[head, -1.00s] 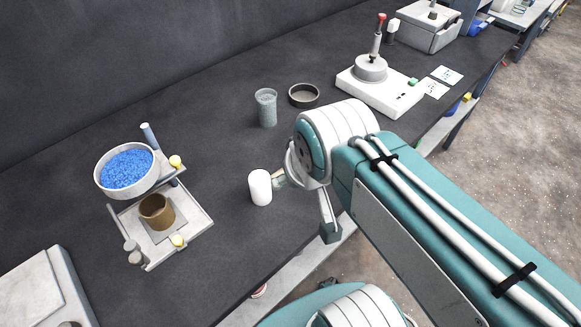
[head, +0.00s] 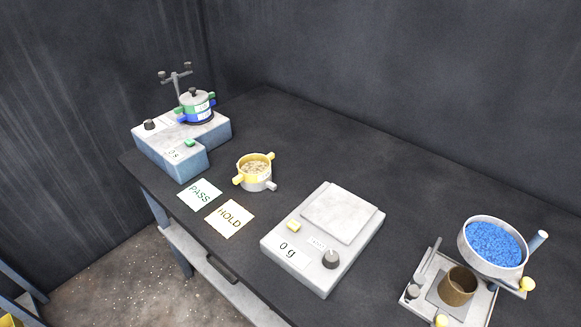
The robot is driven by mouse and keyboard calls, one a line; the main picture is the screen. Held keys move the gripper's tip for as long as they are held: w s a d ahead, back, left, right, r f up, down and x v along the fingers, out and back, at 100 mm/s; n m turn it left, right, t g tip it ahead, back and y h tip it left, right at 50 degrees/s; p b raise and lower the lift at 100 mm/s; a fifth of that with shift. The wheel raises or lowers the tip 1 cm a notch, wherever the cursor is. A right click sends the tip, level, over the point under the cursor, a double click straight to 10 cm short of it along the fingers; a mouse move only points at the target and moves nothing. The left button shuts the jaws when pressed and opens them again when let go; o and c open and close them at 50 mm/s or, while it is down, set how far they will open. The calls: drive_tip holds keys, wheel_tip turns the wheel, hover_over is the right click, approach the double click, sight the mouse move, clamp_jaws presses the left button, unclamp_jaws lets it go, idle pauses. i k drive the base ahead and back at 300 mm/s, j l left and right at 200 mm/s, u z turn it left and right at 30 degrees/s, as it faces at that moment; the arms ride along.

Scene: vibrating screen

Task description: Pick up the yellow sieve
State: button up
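The yellow sieve (head: 256,171) stands upright on the dark bench in the head view, left of the middle. It is a round pan with a yellow upper band, yellow handles at its sides and a grey lower part. Grainy tan material shows inside it. It stands behind the HOLD card and to the left of the scale. My gripper and arm are out of the head view.
A scale (head: 322,237) reading 0 g stands right of the sieve. PASS (head: 200,194) and HOLD (head: 230,217) cards lie in front. A shaker (head: 181,134) with green and blue sieves is behind left. A bowl of blue grains (head: 493,246) stands far right.

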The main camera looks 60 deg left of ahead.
sight(252, 168)
drive_tip(key=u, duration=2.4)
drive_tip(key=i+j+z, duration=0.15)
drive_tip(key=i+j, duration=0.15)
drive_tip(key=i+j+z, duration=0.15)
drive_tip(key=j, duration=0.25)
drive_tip(key=i+j+z, duration=0.15)
drive_tip(key=i+j, duration=0.2)
drive_tip(key=i+j+z, duration=0.15)
drive_tip(key=j, duration=0.3)
drive_tip(key=i+j+z, duration=0.15)
drive_tip(key=i+j, duration=0.15)
drive_tip(key=j, duration=0.15)
